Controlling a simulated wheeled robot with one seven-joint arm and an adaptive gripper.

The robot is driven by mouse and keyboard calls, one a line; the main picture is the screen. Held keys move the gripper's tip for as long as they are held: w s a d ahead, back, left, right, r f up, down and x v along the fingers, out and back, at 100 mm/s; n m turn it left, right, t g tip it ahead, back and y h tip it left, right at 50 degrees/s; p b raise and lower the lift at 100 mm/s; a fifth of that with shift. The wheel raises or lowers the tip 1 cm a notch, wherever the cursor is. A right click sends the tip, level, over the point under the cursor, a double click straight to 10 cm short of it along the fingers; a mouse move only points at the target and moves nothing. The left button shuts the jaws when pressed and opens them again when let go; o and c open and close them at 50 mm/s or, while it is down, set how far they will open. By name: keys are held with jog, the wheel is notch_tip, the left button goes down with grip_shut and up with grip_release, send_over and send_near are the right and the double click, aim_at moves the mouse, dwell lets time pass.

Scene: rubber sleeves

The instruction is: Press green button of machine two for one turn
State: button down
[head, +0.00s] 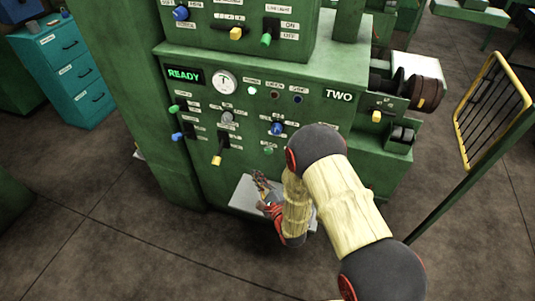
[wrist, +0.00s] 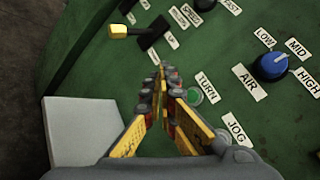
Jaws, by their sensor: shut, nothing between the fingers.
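Machine two (head: 310,115) is a green cabinet with the label TWO and a lit READY display (head: 186,76). In the wrist view my gripper (wrist: 167,72) is shut and empty, pointing at the panel. Its right finger partly covers the button there. I cannot tell whether the fingertips touch the panel.
A blue AIR knob (wrist: 271,66) is right of the button and a yellow-tipped lever (wrist: 124,31) is at upper left. A pale tray (head: 246,194) juts out below the panel. A yellow-framed guard (head: 493,110) stands at the right. Floor at left front is clear.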

aim_at(268, 152)
jog(key=shift+w, duration=0.1)
dwell(0.3)
jog(key=w+d+b, duration=0.1)
jog(key=w+d, duration=0.2)
jog(key=w, duration=0.5)
jog(key=shift+w, duration=0.2)
dwell(1.4)
jog(key=shift+w+d, duration=0.15)
jog(key=shift+w, duration=0.1)
